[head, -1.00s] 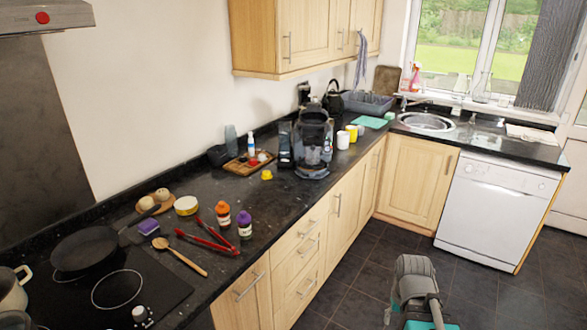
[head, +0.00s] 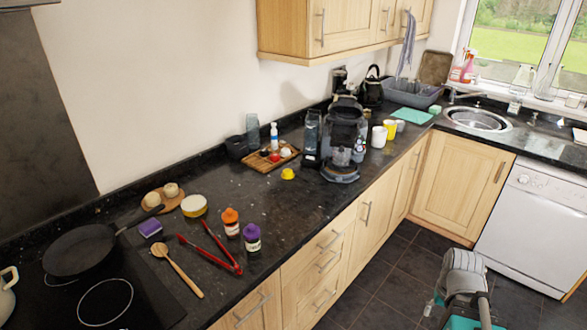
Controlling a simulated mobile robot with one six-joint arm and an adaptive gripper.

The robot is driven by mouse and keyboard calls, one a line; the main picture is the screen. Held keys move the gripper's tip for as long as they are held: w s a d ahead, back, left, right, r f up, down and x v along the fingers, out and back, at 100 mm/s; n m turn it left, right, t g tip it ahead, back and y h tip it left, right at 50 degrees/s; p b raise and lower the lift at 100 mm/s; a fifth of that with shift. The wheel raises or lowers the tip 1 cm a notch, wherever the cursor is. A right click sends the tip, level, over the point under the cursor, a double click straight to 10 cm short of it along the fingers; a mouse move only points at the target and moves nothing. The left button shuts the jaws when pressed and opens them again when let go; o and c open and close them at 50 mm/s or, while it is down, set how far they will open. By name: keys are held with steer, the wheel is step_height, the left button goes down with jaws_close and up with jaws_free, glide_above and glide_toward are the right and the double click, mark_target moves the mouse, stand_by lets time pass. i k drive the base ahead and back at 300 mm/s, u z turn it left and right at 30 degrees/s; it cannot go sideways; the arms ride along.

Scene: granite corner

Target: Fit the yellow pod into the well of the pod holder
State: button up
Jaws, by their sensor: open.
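The yellow pod (head: 288,174) is small and sits on the dark counter, between a wooden tray (head: 264,170) and the dark coffee machine (head: 345,128). Small red, white and dark pieces and a white-and-blue bottle (head: 274,136) are on the tray. I cannot make out the pod holder or its well for certain at this distance; the tray with the small pieces may be it. A grey and teal part of my arm (head: 465,275) shows at the lower right, well away from the pod. My gripper's fingers cannot be made out.
A pan (head: 80,255), wooden spoon (head: 178,268), red tongs (head: 212,254), orange-capped bottle (head: 231,222) and purple-capped bottle (head: 252,240) lie to the left. Cups (head: 379,137) stand right of the machine. Counter in front of the pod is clear. Cabinets (head: 335,30) hang above.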

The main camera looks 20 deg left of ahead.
mark_target(342, 141)
steer(key=u, duration=0.45)
steer(key=i, duration=0.75)
steer(key=u, duration=0.7)
